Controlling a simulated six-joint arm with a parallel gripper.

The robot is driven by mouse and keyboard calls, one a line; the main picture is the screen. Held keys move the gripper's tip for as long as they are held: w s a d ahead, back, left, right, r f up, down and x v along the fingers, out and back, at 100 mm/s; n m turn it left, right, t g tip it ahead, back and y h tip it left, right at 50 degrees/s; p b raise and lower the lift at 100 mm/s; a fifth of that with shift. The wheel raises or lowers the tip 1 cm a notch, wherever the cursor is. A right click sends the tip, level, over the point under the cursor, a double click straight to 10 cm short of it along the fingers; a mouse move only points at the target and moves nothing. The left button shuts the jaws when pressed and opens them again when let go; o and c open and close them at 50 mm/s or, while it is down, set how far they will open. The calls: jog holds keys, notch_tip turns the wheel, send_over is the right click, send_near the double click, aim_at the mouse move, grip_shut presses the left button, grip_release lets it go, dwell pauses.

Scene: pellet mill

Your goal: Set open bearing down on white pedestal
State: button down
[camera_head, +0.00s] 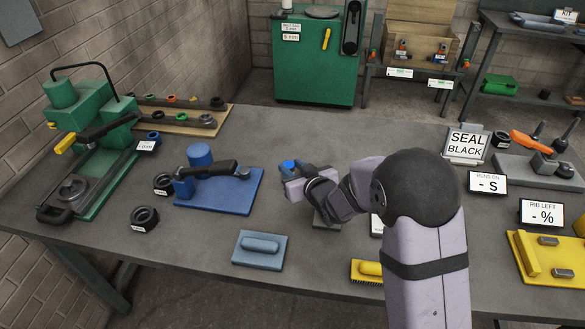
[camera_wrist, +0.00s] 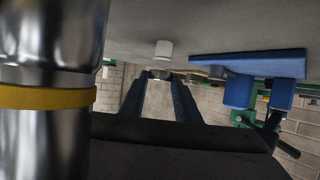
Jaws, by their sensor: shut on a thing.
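My gripper (camera_head: 289,170) is held over the middle of the table, right of the blue press. In the wrist view its two dark blue fingers (camera_wrist: 160,78) point away from the camera, shut on a small grey metallic piece (camera_wrist: 162,74), seemingly the open bearing. It is too small to tell its sides. The white pedestal (camera_wrist: 163,48) shows in the wrist view as a short white cylinder on the table, just beyond the fingertips. The piece looks apart from it, but the gap is hard to judge. In the head view I cannot make out the pedestal.
The blue press (camera_head: 215,185) stands left of my gripper. A pale blue plate (camera_head: 259,248) lies in front. Black rings (camera_head: 145,216) and a green press (camera_head: 90,125) are at the left. Signs (camera_head: 487,184) and yellow fixtures (camera_head: 540,262) fill the right. The table behind my gripper is clear.

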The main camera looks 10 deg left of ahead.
jog(key=shift+f, duration=0.25)
jog(key=shift+r, duration=0.35)
dwell(0.4)
jog(key=shift+f, duration=0.1)
jog(key=shift+f+b, duration=0.25)
jog(key=shift+b, duration=0.1)
jog(key=shift+r, duration=0.3)
dwell(0.5)
jog(key=shift+f, duration=0.1)
